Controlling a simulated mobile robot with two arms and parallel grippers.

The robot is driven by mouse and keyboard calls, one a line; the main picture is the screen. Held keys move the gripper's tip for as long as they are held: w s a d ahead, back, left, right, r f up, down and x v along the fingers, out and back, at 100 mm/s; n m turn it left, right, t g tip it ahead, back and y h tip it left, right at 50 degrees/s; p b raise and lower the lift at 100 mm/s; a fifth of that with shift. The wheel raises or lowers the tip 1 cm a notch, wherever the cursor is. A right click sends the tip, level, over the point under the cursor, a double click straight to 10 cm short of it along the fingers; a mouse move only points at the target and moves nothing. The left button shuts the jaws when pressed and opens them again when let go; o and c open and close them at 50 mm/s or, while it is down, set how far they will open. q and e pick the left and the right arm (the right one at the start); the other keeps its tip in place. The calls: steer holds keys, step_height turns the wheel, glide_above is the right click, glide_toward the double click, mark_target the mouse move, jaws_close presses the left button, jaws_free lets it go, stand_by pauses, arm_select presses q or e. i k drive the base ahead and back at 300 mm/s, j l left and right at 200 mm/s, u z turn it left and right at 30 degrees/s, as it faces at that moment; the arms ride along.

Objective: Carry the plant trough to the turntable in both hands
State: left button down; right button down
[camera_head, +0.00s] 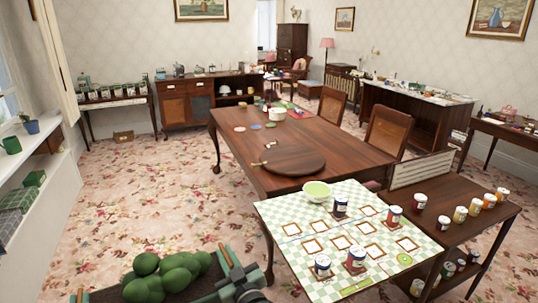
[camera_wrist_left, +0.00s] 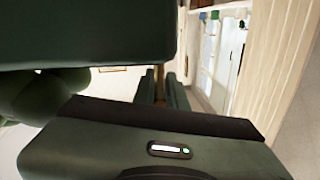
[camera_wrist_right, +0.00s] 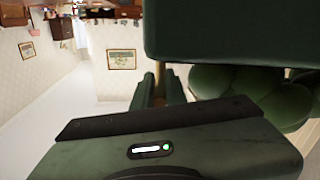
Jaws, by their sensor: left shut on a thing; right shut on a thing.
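The plant trough (camera_head: 222,262) is at the bottom edge of the head view, green, with dark soil and round green bushes (camera_head: 165,275). Its lower part is cut off. My right gripper (camera_head: 240,280) is shut at its right end. My left gripper (camera_head: 80,296) barely shows at its left end. Both wrist views show the trough's dark wall (camera_wrist_left: 85,30) (camera_wrist_right: 230,30) close up, beside each gripper's fingers (camera_wrist_left: 165,90) (camera_wrist_right: 160,90). The exact grip is partly hidden. The turntable (camera_head: 290,163) is a round dark wooden disc on the long table, apart from the trough.
The long wooden table (camera_head: 245,135) holds small items at its far end. A side table (camera_head: 485,215) with jars stands right. A white shelf (camera_head: 45,205) stands left. Carpet (camera_head: 140,190) between is clear.

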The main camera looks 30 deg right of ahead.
mark_target(288, 158)
steer(key=i+u, duration=0.1)
steer(key=i, duration=0.9)
steer(key=i+z, duration=0.25)
steer(key=i, duration=0.25)
steer(key=i+j+z, duration=0.1)
steer(key=i+z, duration=0.15)
steer(key=i, duration=0.3)
steer(key=i+z, duration=0.2)
steer(key=z, duration=0.15)
steer(key=i+z, duration=0.25)
steer(key=z, duration=0.15)
steer(key=i+z, duration=0.2)
steer(key=z, duration=0.15)
steer(key=i+z, duration=0.5)
steer(key=i+u, duration=0.3)
steer(key=i, duration=0.2)
